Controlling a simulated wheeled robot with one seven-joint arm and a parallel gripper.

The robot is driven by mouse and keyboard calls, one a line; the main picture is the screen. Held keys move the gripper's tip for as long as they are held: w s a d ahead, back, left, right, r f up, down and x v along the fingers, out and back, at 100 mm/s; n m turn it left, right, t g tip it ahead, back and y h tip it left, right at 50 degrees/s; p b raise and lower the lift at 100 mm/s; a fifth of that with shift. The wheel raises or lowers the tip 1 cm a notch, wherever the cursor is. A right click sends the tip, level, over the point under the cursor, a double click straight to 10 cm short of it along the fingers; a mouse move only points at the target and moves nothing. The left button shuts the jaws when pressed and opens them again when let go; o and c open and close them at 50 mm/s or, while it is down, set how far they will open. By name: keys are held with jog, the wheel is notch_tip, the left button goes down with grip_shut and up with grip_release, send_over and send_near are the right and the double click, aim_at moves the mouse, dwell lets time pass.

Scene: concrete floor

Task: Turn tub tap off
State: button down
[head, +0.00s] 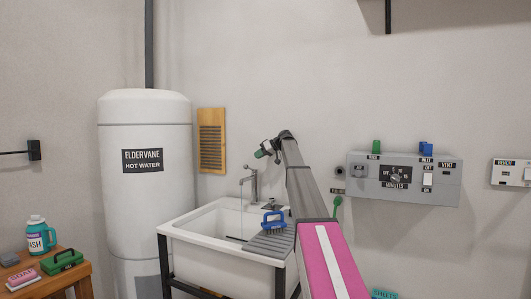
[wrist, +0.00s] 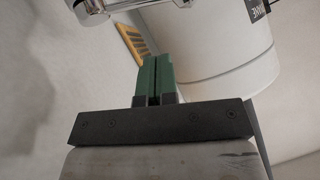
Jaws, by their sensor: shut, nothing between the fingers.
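The chrome tub tap (head: 254,184) stands at the back of the white tub (head: 205,222), its spout pointing left. A thin pale line, apparently water, runs down from the spout. My gripper (head: 260,154) is above the tap in the head view, with its green fingertips pointing left. In the wrist view my gripper (wrist: 155,58) is shut, its two green fingers together with nothing between them. Part of the chrome tap (wrist: 92,8) shows at the top left, ahead of the fingertips and apart from them. The rest of the tap is cut off there.
A blue brush (head: 273,224) sits on the tub's ribbed drainboard. The white water heater (head: 145,200) stands left of the tub. A wooden vent (head: 211,140) and a grey control panel (head: 405,180) are on the wall.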

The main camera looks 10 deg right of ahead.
jog(key=shift+a+f, duration=0.55)
jog(key=shift+f, duration=0.25)
jog(key=shift+a+f, duration=0.5)
jog(key=shift+f, duration=0.3)
jog(key=shift+a+f, duration=0.55)
jog(key=shift+f, duration=0.25)
jog(key=shift+s+a+f, duration=0.15)
jog(key=shift+f, duration=0.3)
jog(key=shift+s+a+f, duration=0.1)
jog(key=shift+s+f, duration=0.05)
jog(key=shift+f, duration=0.3)
